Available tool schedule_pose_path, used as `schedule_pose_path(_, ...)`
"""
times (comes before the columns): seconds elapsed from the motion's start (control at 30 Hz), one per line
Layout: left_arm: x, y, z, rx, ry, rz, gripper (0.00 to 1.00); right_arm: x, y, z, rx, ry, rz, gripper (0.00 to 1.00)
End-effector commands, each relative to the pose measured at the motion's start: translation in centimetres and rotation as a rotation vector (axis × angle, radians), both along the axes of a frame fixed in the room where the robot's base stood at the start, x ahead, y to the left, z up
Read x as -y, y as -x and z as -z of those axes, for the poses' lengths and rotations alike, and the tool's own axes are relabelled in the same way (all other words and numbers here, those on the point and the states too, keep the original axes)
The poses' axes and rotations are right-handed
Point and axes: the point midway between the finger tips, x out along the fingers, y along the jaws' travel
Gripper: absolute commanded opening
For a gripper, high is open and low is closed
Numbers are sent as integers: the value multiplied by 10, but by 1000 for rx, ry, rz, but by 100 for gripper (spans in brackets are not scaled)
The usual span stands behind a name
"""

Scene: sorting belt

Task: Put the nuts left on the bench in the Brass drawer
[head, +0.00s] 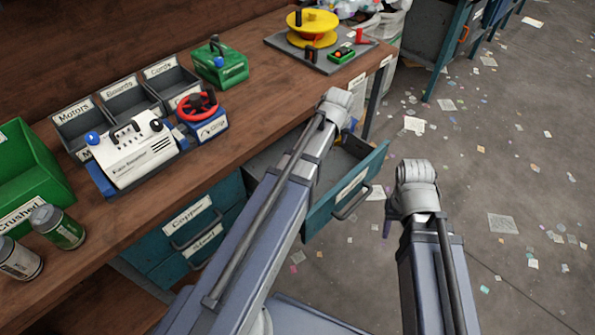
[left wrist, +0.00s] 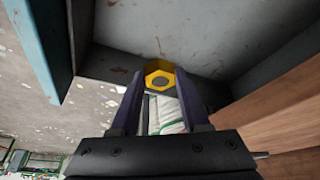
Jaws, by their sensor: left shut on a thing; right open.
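A yellow hexagonal nut (left wrist: 159,77) with a round hole is held between the fingertips of my left gripper (left wrist: 160,88) in the left wrist view. The grey inside of an open drawer (left wrist: 215,50) shows around it. In the head view the teal drawer (head: 345,192) is pulled out of the bench, and its label is too small to read. My left wrist is above this drawer and hides part of it and most of the left gripper. My right gripper (head: 388,226) is open, to the right of the drawer front, partly hidden by its own wrist.
The wooden bench (head: 245,120) carries labelled bins (head: 127,100), a white machine (head: 133,155), a green box (head: 220,65), a red-wheeled device (head: 203,115) and a green crate (head: 30,180). Cans (head: 57,227) stand near its front edge. Closed drawers (head: 187,235) are below. Paper scraps litter the floor.

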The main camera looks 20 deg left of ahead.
Motion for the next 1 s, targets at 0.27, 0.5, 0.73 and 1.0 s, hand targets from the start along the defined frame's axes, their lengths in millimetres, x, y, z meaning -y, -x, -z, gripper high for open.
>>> schedule_pose_path(0.27,0,0,21,0,0,0,0,0,0,21,0,0,0,50)
schedule_pose_path(0.5,0,0,58,0,0,0,0,0,0,58,0,0,0,50)
schedule_pose_path(0.73,0,0,61,0,0,0,0,0,0,61,0,0,0,50)
schedule_pose_path(1.0,0,0,86,0,0,0,0,0,0,87,0,0,0,50)
